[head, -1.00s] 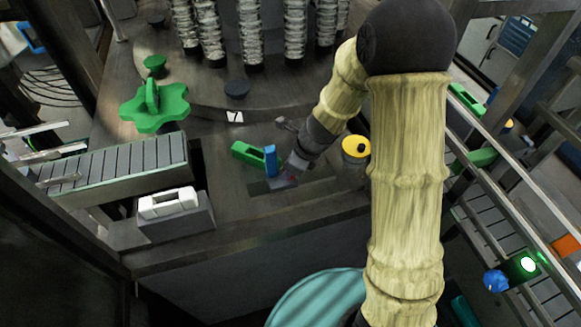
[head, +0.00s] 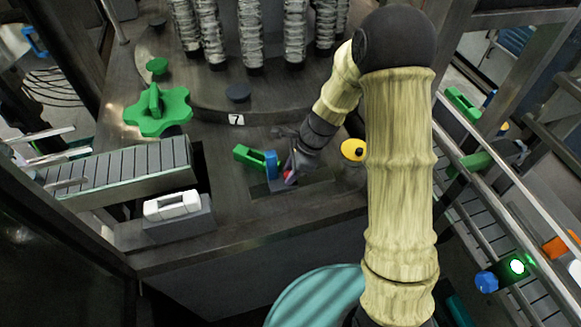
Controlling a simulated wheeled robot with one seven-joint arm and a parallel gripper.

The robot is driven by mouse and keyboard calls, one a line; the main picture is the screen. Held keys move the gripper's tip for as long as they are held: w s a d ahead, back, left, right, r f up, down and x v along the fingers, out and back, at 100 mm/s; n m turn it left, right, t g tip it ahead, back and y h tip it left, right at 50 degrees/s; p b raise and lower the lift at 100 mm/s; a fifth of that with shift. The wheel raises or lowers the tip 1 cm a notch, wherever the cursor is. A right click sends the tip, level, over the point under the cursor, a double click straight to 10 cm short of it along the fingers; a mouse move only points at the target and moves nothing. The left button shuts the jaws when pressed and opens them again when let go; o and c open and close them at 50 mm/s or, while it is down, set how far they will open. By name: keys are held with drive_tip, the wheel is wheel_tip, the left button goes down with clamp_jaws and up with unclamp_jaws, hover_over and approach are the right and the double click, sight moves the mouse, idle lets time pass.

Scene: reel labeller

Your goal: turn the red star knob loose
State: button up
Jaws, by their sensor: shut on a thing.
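The red star knob (head: 290,177) shows only as a small red patch at the end of my gripper, low above a dark recessed plate on the machine deck. The rest of it is hidden by the gripper. My gripper (head: 289,170) points down and to the left and is shut on the knob. The fingers are small and dark here, so their exact grip is hard to see.
A blue upright piece (head: 271,164) and a green handle (head: 247,156) stand close left of my gripper. A yellow-topped knob (head: 353,150) is to the right. A large green star wheel (head: 158,111), a conveyor (head: 120,170) and a white block (head: 172,205) lie further left.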

drive_tip(key=n+g, duration=0.1)
drive_tip(key=n, duration=0.1)
drive_tip(key=n+p, duration=0.1)
drive_tip(key=n, duration=0.2)
drive_tip(key=shift+w+g+h+p, duration=0.1)
drive_tip(key=shift+g+h+p, duration=0.2)
drive_tip(key=shift+g+h, duration=0.1)
drive_tip(key=o, duration=1)
drive_tip(key=b+v, duration=0.3)
drive_tip(key=v, duration=1.4)
drive_tip(key=shift+d+r+b, duration=0.15)
drive_tip(key=shift+b, duration=0.25)
